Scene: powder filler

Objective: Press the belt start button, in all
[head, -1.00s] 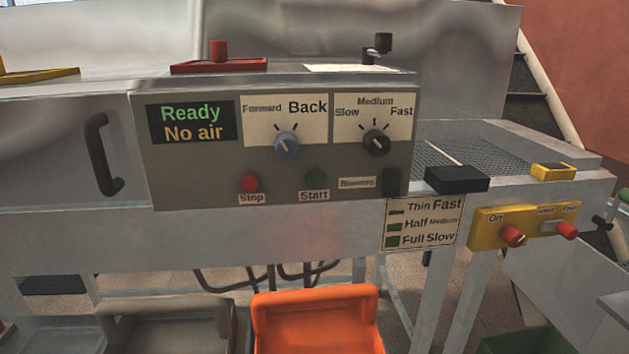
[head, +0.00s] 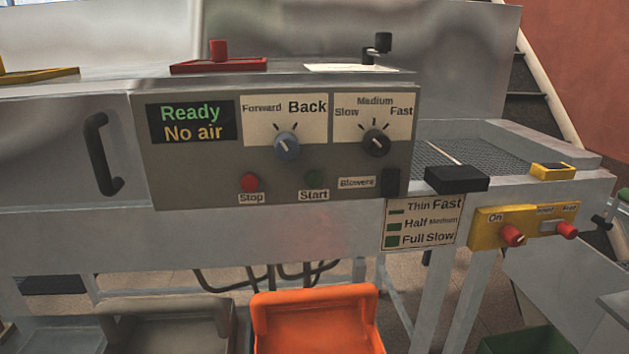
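The green start button (head: 315,179) is on the grey control panel (head: 215,170), above a label reading "Start". The red stop button (head: 250,182) is to its left, above a "Stop" label. A display (head: 191,122) at the panel's upper left reads "Ready" in green and "No air" in amber. A blue-grey knob (head: 286,146) sits under "Forward" and "Back". A black knob (head: 376,143) sits under "Slow", "Medium" and "Fast". Neither of my grippers is in view.
A black switch (head: 391,183) is beside the "Blowers" label. A black handle (head: 101,155) sticks out left of the panel. Below stand an orange bin (head: 315,325) and a grey bin (head: 165,310). A yellow box (head: 490,227) with red knobs is at right. The space before the panel is clear.

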